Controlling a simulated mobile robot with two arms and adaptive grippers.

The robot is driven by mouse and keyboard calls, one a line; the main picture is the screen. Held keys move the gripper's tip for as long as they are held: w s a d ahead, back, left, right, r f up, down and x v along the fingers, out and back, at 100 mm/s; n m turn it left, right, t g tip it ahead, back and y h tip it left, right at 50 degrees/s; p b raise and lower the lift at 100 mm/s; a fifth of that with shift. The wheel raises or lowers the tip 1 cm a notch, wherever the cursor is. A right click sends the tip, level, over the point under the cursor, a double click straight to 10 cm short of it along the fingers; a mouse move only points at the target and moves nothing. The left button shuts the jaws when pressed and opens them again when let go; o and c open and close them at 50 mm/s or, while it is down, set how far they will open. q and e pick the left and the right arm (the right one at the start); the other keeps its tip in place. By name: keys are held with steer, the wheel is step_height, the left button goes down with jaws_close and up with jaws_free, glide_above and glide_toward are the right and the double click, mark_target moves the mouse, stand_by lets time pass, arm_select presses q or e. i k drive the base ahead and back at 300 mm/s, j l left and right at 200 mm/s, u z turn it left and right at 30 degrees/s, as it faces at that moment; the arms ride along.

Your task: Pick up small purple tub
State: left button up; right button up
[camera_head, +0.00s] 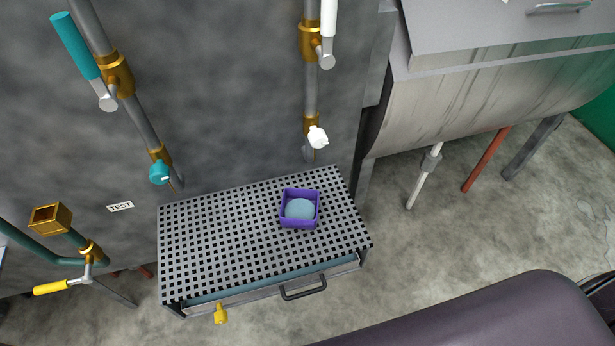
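A small purple tub (285,211) stands upright on a perforated metal grate. It is square and open at the top, with something pale blue inside. It sits right of the middle of the grate, and nothing touches it from above. Neither of my grippers is in view.
The grate (215,245) tops a sink-like tray with a dark handle (303,288) and a yellow tap (220,314) at its front. Pipes with teal (75,46) and white (317,137) valve handles hang behind. A yellow-handled valve (52,287) is at left. A metal drum (480,105) stands at right.

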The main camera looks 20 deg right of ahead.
mark_target(299, 206)
steer(key=u, duration=2.55)
steer(key=z, duration=2.95)
steer(key=k+l, duration=0.35)
steer(key=l, duration=0.2)
steer(key=k+j+z, duration=0.05)
